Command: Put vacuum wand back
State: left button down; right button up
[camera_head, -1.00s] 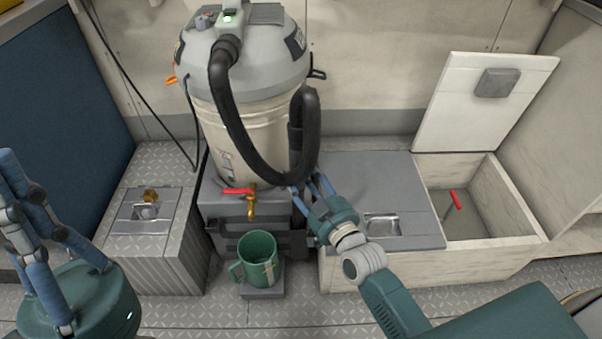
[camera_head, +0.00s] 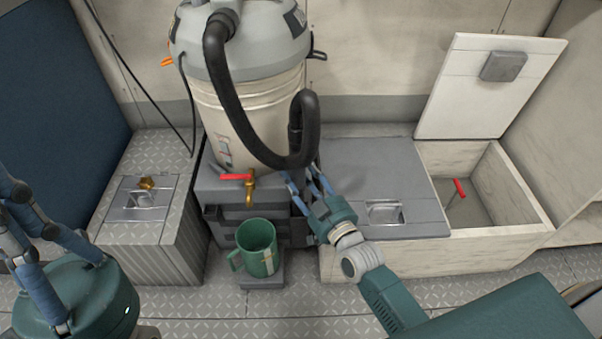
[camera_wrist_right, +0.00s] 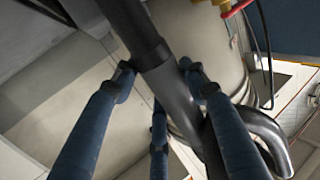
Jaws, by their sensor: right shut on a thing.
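The vacuum wand is a dark tube that shows best in the right wrist view (camera_wrist_right: 172,92), with a thicker black cuff at its upper end. My right gripper (camera_wrist_right: 158,78) is shut on it, with blue fingers on both sides of the tube. In the head view my right gripper (camera_head: 304,180) is in front of the vacuum's lower right side, and its fingers hide much of the wand. The black hose (camera_head: 240,125) loops from the grey-topped vacuum (camera_head: 250,98) down toward the gripper. My left gripper (camera_head: 25,215) is at the left edge, fingers spread and empty.
A red-handled brass tap (camera_head: 249,186) is below the vacuum, above a green mug (camera_head: 257,250). A closed grey hatch (camera_head: 370,180) lies right of my right gripper. Beside it is an open bin (camera_head: 480,245) with its lid (camera_head: 480,95) raised. A ribbed locker (camera_head: 150,245) stands left.

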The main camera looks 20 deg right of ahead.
jog(key=shift+f, duration=0.1)
jog(key=shift+f+b, duration=0.8)
jog(key=shift+f, duration=0.25)
jog(key=shift+p, duration=0.3)
jog(key=o, duration=1.2)
jog(key=shift+f, duration=0.2)
jog(key=s, duration=0.4)
jog(key=s+d, duration=0.1)
jog(key=s, duration=0.3)
jog(key=s+d, duration=0.1)
jog(key=s, duration=0.3)
jog(key=shift+r, duration=0.1)
